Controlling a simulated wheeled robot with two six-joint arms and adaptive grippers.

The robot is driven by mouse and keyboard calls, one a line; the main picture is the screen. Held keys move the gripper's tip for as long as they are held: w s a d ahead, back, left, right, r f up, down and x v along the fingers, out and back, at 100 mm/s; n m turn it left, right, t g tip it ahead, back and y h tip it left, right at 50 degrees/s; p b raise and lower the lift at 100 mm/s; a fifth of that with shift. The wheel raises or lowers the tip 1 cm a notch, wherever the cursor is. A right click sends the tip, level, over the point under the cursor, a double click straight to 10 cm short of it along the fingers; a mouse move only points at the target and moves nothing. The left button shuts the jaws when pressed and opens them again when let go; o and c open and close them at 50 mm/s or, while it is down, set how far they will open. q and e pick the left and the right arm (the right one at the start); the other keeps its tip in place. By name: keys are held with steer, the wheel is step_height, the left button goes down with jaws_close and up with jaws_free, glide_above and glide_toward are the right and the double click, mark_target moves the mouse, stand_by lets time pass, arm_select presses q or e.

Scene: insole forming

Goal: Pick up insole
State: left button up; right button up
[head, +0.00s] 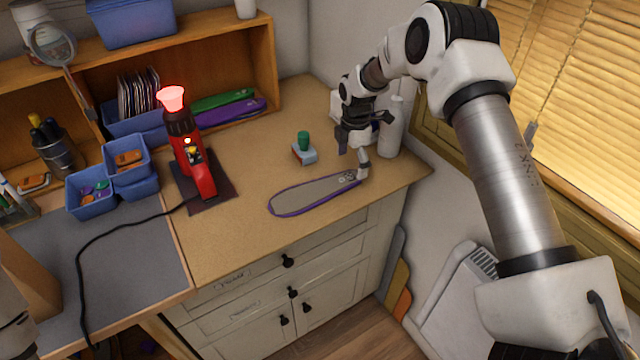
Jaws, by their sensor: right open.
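A grey insole (308,196) with a purple rim lies flat on the wooden counter, near its front edge. Its narrower right end carries a dark printed mark. My right gripper (353,168) points down over that right end, with its fingers apart, one on the near right side of the insole's end. Whether the fingertips touch the insole or the counter I cannot tell. My left gripper is out of view.
A red device (190,160) with a glowing top stands left on a dark base, its black cable crossing the grey mat (130,270). A small block with a green knob (303,145) sits behind the insole. A white bottle (392,130) stands close behind my right gripper.

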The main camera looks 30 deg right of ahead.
mark_target(349, 179)
steer(key=shift+s+f+p, duration=0.1)
steer(key=shift+f+p, duration=0.4)
steer(key=shift+f, duration=0.15)
steer(key=f, duration=0.1)
steer(key=w+f, duration=0.1)
steer(key=f, duration=0.1)
steer(key=shift+w+f+p, duration=0.15)
steer(key=shift+f+p, duration=0.15)
steer(key=shift+w+f, duration=0.2)
steer(key=shift+f, duration=0.1)
steer(key=shift+s+r, duration=0.25)
steer(key=shift+s, duration=0.05)
steer(key=shift+c, duration=1.3)
steer(key=shift+s+r, duration=0.1)
steer(key=c, duration=0.6)
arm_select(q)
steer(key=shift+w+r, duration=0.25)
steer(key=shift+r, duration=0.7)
arm_select(e)
steer(key=shift+s+a, duration=0.1)
steer(key=shift+c, duration=0.9)
steer(key=shift+c, duration=0.4)
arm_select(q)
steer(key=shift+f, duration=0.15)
arm_select(e)
steer(key=shift+c, duration=0.2)
